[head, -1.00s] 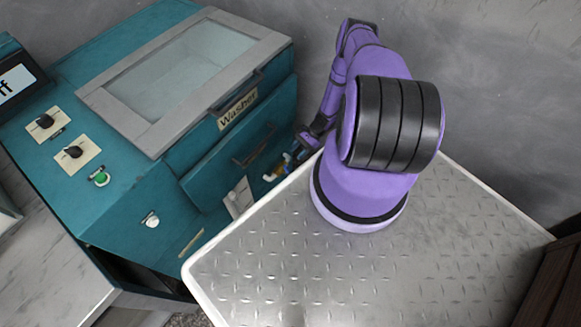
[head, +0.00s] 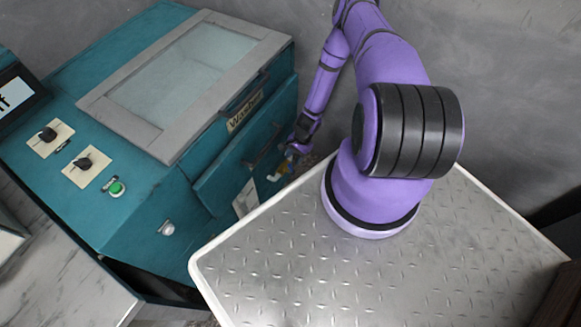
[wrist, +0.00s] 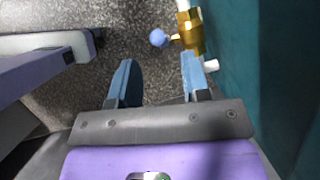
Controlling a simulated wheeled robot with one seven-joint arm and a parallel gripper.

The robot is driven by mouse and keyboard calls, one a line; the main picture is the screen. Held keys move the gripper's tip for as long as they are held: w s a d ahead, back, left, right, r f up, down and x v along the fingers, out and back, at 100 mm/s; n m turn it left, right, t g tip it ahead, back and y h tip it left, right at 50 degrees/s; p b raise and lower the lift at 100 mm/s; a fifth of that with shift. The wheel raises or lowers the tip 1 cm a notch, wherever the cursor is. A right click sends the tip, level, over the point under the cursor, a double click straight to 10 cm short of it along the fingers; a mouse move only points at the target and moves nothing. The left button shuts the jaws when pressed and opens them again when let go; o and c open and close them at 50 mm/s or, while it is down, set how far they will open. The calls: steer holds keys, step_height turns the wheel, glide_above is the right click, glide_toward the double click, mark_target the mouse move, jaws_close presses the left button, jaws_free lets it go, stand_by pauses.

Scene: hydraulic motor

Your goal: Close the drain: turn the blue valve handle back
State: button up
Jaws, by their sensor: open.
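In the wrist view the valve is a brass-yellow body (wrist: 190,32) on white pipe beside the teal washer wall. A round blue handle end (wrist: 158,38) sticks out to its left on a short stem. My gripper (wrist: 158,76) is open and empty. Its two blue-grey fingers are apart, and the blue end appears beyond the gap between them, not touching either. In the head view my gripper (head: 299,146) is low by the washer's front, close to the small yellow valve (head: 284,166). The handle is too small there to tell its angle.
The teal washer (head: 140,190) stands at the left, with a drawer (head: 240,155) on its front. In the wrist view its wall (wrist: 280,70) is close on the right. A purple and pale part (wrist: 45,55) shows at the left. Speckled floor (wrist: 140,20) lies beyond the valve.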

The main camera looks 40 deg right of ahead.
mark_target(290, 167)
steer(key=x, duration=0.6)
steer(key=shift+a+f, duration=0.1)
steer(key=shift+f, duration=0.2)
jaws_close()
